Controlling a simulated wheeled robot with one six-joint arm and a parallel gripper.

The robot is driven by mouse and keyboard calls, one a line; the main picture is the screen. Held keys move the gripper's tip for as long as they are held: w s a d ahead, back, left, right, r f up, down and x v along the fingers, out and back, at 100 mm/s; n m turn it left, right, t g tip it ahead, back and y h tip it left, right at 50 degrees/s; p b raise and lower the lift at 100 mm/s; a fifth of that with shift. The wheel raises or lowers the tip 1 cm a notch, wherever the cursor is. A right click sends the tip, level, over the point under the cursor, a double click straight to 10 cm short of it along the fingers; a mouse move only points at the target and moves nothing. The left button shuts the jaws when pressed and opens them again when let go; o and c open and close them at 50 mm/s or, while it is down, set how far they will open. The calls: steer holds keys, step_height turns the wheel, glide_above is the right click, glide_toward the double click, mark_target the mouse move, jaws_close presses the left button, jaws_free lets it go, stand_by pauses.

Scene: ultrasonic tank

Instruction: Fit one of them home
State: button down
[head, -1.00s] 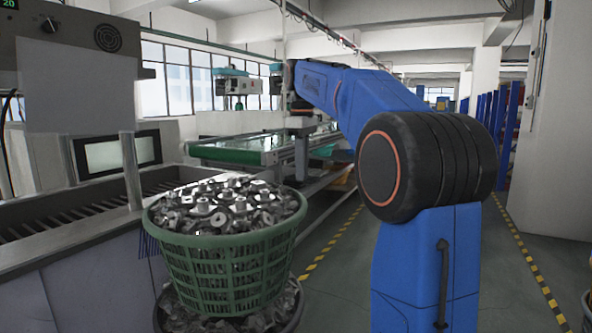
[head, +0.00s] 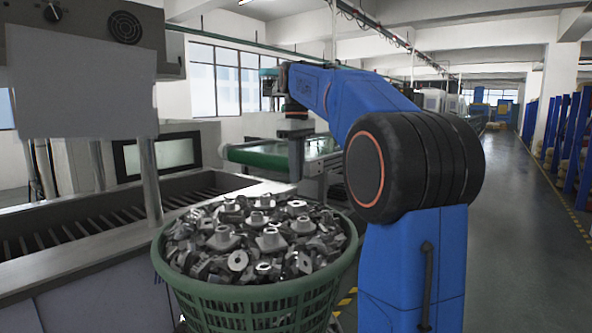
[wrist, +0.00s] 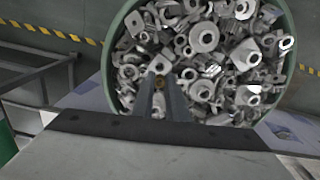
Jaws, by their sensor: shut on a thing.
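Many grey metal castings, some with flanges and round holes, fill a green plastic basket (head: 265,302). The pile (head: 245,235) also shows in the wrist view (wrist: 205,40) inside the basket's rim (wrist: 284,75). My gripper (wrist: 160,82) appears in the wrist view in front of the pile, its two fingers close together. A small brownish thing (wrist: 159,85) shows between the fingertips; its shape is too small to tell. In the head view, my gripper (head: 296,158) hangs behind the basket, and its tips are hard to make out.
A metal tank (head: 75,245) with a slatted top stands left of the basket, with upright posts and a screen box (head: 160,155). A green conveyor (head: 265,156) stands behind. The aisle floor at right (head: 510,220) is clear.

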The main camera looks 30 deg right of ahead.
steer(key=shift+f, duration=2.9)
steer(key=shift+f, duration=0.55)
steer(key=c, duration=1.7)
jaws_free()
steer(key=shift+o, duration=0.2)
